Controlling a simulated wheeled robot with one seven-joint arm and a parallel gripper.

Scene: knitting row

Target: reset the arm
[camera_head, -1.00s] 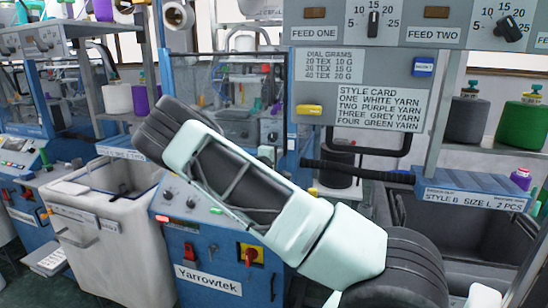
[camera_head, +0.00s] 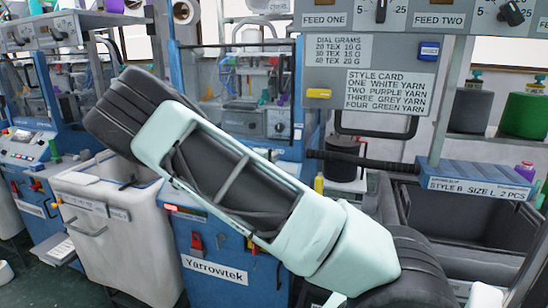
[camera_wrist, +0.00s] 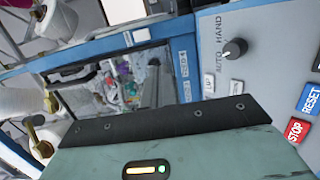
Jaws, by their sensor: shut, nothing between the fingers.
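My arm (camera_head: 235,180) slants across the head view from lower right to upper left, in front of a blue machine cabinet. Its far end hides my gripper in that view. In the wrist view my gripper (camera_wrist: 165,122) fills the bottom, with a dark bar with bolts and a pale green body carrying a small light. It is shut, with nothing seen held. In front of it are a machine's clear window (camera_wrist: 125,85) and a grey-blue panel with an AUTO/HAND knob (camera_wrist: 234,49), a blue RESET button (camera_wrist: 310,99) and a red STOP button (camera_wrist: 295,130).
A pale bin (camera_head: 110,230) stands at left beside the Yarrowtek cabinet (camera_head: 215,275). A panel with a style card (camera_head: 388,92) hangs above a dark knock-out bin (camera_head: 460,228) at right. A black horizontal bar (camera_head: 350,160) lies close behind my arm. Yarn cones (camera_head: 525,115) stand on the right shelf.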

